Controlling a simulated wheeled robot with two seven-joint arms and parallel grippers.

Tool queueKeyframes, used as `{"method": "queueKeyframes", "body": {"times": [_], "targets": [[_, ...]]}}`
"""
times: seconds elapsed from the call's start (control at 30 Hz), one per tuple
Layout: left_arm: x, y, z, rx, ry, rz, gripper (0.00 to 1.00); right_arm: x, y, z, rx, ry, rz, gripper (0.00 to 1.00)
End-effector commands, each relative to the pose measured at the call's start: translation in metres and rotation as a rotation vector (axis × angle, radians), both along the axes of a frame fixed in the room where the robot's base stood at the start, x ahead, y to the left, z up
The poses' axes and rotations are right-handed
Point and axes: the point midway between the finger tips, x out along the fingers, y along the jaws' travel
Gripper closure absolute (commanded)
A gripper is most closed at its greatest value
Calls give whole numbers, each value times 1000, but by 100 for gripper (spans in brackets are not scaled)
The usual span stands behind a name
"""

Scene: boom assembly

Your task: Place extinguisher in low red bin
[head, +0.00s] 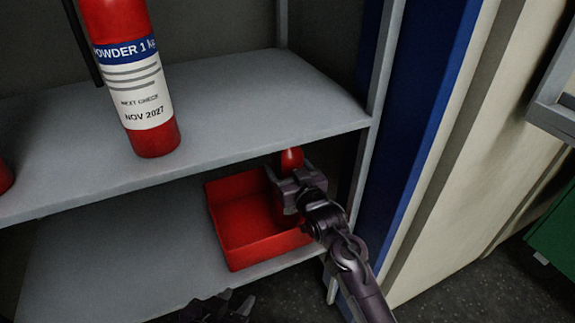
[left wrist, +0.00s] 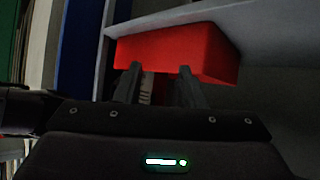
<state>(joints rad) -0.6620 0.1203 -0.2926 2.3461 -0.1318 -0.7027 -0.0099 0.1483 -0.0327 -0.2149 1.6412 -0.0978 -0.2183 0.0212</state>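The low red bin (head: 238,258) sits on the lower shelf. A red rounded end (head: 291,159), probably an extinguisher's, shows just beyond the gripper, which hides the rest. In the left wrist view, the bin (left wrist: 180,48) lies in front of the left fingers (left wrist: 161,70), which stand apart. A pale strip with lines, like a label (left wrist: 146,90), shows against one finger. I cannot tell whether they grip it.
A large red extinguisher (head: 143,90) stands upright on the upper shelf (head: 225,105). Another red thing (head: 4,177) is cut off at the left edge. The upper shelf's front edge and a blue post (head: 428,130) bound the space. The lower shelf (head: 130,262) is clear left of the bin.

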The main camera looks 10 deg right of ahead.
Motion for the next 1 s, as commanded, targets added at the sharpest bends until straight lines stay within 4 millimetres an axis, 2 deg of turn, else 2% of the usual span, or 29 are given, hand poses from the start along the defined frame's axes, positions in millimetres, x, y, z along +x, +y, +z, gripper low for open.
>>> {"method": "queueKeyframes", "body": {"times": [0.03,0.2,0.5,0.8,1.0], "targets": [[-4,1,-4,9,23,-2,64,1,1,10,4,-16,0,100],[18,-4,27,-55,-136,10,64,0,1,3,4,-16,0,100],[42,-7,85,-158,-390,27,64,-2,1,-5,5,-18,1,100],[51,-5,145,-263,-646,40,64,-4,2,-13,5,-18,1,100],[50,-3,176,-317,-775,46,64,-5,2,-17,5,-18,1,100]]}}
